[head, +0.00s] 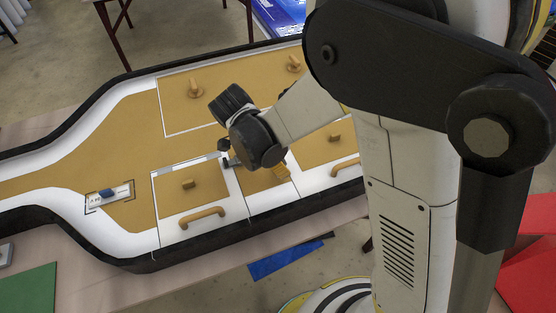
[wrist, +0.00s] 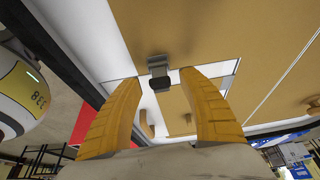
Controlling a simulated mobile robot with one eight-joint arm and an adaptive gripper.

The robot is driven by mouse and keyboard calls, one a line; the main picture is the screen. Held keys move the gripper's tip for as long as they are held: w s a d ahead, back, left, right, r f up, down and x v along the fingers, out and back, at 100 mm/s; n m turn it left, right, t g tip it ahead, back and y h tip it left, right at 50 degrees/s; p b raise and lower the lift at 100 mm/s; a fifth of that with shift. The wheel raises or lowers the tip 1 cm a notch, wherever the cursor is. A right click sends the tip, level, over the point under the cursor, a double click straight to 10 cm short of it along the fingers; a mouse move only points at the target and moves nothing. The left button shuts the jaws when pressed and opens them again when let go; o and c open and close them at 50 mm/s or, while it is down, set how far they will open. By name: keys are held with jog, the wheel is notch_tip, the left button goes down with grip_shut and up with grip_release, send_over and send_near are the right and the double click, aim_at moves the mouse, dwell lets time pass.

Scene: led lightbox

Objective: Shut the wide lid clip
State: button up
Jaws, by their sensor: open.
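A small dark grey clip (wrist: 158,68) sits at the edge of a tan panel in the wrist view. It lies just beyond the gap between my fingertips. I cannot tell whether its lever is raised or flat. My gripper (wrist: 158,84) has two ribbed yellow fingers, spread apart with nothing held between them. In the head view my gripper (head: 281,172) is over the tan middle panel, and my wrist hides part of that area. A small grey piece (head: 232,162) beside my wrist may be the same clip.
The tan and white box (head: 120,225) has a raised black rim. Its front left lid (head: 170,205) bears a knob (head: 188,184) and a bar handle (head: 203,216). Another bar handle (head: 343,164) is to the right.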

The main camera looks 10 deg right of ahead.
grip_shut()
